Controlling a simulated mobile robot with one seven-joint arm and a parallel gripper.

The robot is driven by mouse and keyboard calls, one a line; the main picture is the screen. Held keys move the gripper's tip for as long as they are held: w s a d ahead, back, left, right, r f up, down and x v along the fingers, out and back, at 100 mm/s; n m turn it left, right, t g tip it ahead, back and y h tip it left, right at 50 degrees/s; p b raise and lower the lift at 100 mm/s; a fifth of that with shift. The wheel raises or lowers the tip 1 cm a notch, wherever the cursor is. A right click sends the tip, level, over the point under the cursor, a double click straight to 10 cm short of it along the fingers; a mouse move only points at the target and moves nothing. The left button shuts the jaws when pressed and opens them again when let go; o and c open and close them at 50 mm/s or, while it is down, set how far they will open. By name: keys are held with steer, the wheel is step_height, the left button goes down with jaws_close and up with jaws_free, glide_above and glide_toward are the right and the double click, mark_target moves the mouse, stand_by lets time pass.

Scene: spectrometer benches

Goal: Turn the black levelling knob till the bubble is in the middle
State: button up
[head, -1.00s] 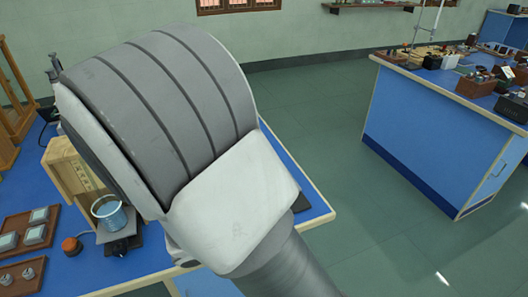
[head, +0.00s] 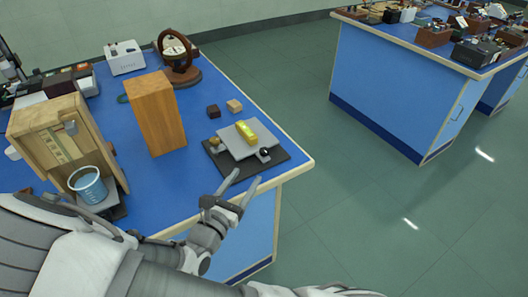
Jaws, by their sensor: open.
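The levelling stand is a tilted light-grey plate (head: 235,143) on a black base (head: 281,168), near the front right corner of the blue bench in the head view. A yellow-green bubble level (head: 246,132) lies on the plate. The bubble is too small to make out. The black levelling knob (head: 264,153) is at the plate's front right edge. A brass-coloured knob (head: 214,142) is at its left edge. My gripper (head: 247,178) is open and empty, in front of the stand and below the black knob in the picture, apart from it.
A tall wooden block (head: 155,113) stands left of the stand. Two small wooden cubes, one dark (head: 213,111) and one light (head: 234,106), lie behind it. A wooden box (head: 60,135) and blue beaker (head: 88,186) are at left. The bench edge (head: 295,170) is close by.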

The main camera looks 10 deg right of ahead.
mark_target(262, 153)
steer(key=b+x, duration=0.1)
steer(key=x, duration=1.1)
steer(key=shift+d, duration=0.15)
jaws_close()
